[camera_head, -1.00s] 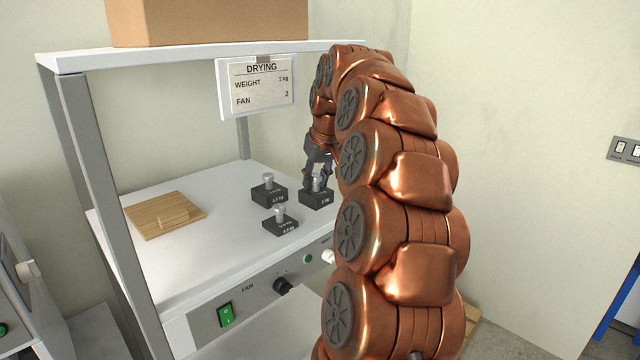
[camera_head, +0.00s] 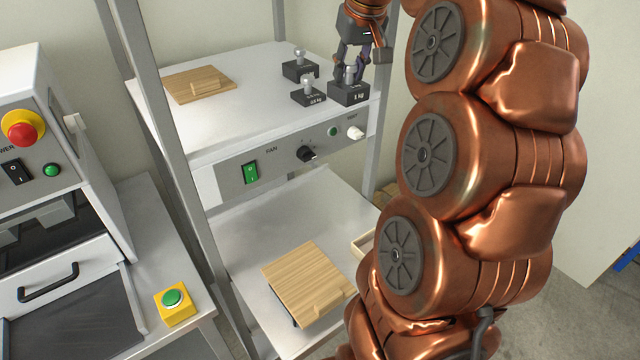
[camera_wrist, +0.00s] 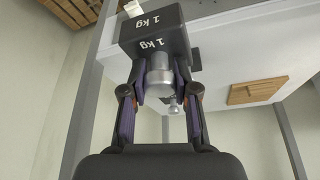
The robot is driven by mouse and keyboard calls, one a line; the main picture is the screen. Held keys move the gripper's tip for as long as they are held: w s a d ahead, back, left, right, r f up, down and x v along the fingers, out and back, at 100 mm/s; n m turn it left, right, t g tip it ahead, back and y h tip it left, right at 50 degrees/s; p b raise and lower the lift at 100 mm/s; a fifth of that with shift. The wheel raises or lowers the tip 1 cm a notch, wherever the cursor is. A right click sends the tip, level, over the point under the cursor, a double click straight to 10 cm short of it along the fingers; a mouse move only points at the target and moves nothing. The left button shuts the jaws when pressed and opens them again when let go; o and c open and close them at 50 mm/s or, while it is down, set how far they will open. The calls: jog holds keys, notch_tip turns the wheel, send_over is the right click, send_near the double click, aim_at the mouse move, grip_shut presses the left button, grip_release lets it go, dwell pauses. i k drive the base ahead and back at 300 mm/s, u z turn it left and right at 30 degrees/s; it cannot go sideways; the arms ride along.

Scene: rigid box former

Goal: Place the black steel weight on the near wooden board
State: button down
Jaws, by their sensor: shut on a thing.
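My gripper (camera_head: 350,68) is shut on the silver knob of the black steel weight (camera_head: 348,94), marked 1 kg. The weight is upright at the front right edge of the upper shelf; I cannot tell if it touches the shelf. In the wrist view the weight (camera_wrist: 155,38) hangs beyond the fingers, knob between them. One wooden board (camera_head: 300,275) with a small raised block lies on the lower shelf, nearer to me. Another wooden board (camera_head: 190,85) lies at the back left of the upper shelf. Both boards are bare.
Two other black weights (camera_head: 299,69) (camera_head: 308,94) stand left of the held one. The fan panel (camera_head: 285,150) with a green switch and knobs runs below the upper shelf. A grey post (camera_head: 165,140) stands left. A light tray (camera_head: 363,244) sits beside the lower board.

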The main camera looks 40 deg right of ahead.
aim_at(303, 273)
jog(key=z, duration=1.1)
jog(key=k, duration=1.7)
jog(key=u, duration=1.15)
jog(key=i, duration=1)
jog(key=z, duration=0.05)
